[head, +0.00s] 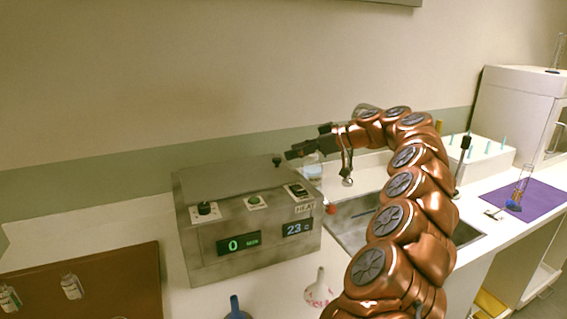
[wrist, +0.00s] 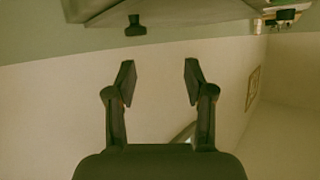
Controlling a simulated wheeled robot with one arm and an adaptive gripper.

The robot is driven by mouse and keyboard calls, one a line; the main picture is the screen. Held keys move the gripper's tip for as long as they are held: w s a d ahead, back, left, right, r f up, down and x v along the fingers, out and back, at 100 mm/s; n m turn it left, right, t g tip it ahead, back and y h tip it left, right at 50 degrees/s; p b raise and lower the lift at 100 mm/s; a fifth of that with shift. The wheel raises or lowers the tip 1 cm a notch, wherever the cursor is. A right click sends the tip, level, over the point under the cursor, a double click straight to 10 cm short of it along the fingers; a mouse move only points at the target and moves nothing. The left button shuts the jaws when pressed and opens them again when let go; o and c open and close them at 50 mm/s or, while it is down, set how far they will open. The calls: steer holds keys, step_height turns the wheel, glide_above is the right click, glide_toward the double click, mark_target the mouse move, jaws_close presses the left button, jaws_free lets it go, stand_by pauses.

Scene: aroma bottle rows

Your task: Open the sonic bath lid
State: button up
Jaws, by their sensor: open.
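The sonic bath (head: 262,262) is a grey metal box on the white counter, with dials and green and blue displays on its front. Its lid (head: 222,181) lies flat and closed on top. A small black knob (head: 277,161) stands at the lid's right back corner; a black knob (wrist: 135,26) also shows in the wrist view, beyond the fingertips and left of centre. My gripper (head: 290,154) reaches in from the right, close to the knob in the head view. In the wrist view my gripper (wrist: 160,70) has its fingers apart with nothing between them.
A sink (head: 355,217) lies right of the bath. A brown board (head: 105,280) with small bottles is at the front left. Funnels, one patterned (head: 319,290), stand in front of the bath. A purple mat (head: 535,200) and a white rack (head: 485,153) are at the right. The wall is behind.

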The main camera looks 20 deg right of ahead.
mark_target(278, 159)
steer(key=shift+t, duration=0.3)
steer(key=shift+w+a+f+p, duration=0.3)
steer(key=shift+w+f, duration=0.4)
steer(key=shift+w, duration=0.2)
steer(key=shift+w+a+f+p, duration=0.35)
steer(key=shift+w+f, duration=0.3)
steer(key=shift+w, duration=0.3)
steer(key=shift+w+a+f+p, duration=0.3)
steer(key=shift+w+f, duration=0.4)
steer(key=shift+w, duration=0.2)
steer(key=shift+h, duration=0.3)
steer(key=shift+c, duration=0.4)
jaws_close()
